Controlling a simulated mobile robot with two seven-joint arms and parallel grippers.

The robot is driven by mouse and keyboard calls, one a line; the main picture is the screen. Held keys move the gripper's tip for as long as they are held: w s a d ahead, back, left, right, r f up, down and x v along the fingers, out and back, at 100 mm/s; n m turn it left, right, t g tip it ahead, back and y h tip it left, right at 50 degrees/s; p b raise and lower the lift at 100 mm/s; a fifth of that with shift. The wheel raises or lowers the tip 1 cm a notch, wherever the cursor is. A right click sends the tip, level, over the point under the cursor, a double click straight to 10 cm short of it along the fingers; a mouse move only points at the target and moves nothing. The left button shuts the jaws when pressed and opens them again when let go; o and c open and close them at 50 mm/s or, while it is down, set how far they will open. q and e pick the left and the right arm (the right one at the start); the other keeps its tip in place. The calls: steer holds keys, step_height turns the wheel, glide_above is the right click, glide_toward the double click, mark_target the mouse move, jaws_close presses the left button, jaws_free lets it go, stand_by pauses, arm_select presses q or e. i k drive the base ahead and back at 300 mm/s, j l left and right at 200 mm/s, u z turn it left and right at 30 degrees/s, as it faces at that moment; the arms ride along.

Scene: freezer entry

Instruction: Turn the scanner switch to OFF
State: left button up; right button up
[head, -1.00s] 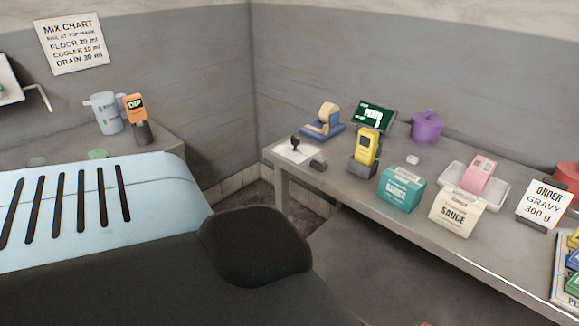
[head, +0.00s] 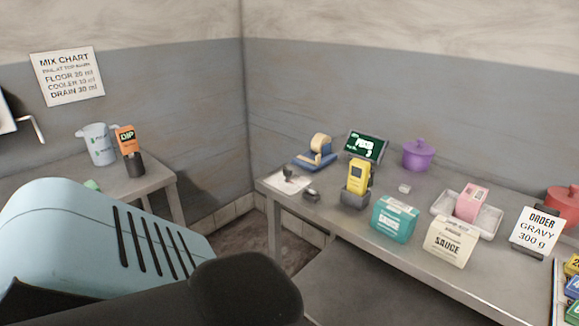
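A yellow handheld device (head: 359,173), which looks like the scanner, stands upright in a dark cradle (head: 354,198) on the right-hand counter. Its face is too small to read, and I cannot make out a switch on it. A small dark part (head: 289,173) sits on a white plate or sheet (head: 287,184) to its left; I cannot tell if it is a switch. A small dark object (head: 311,195) lies between them. Neither gripper shows; my own light-blue and black body parts fill the lower left.
The counter (head: 400,262) also holds a tape dispenser (head: 316,153), a lit screen (head: 366,146), a purple pot (head: 418,155), a teal box (head: 394,219), a sauce box (head: 449,241) and an order sign (head: 537,232). A jug (head: 99,144) and orange device (head: 126,139) stand on the left table.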

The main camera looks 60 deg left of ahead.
mark_target(287, 172)
steer(key=i+j, duration=0.1)
steer(key=i, duration=0.95)
steer(key=u, duration=2.45)
steer(key=l, duration=0.1)
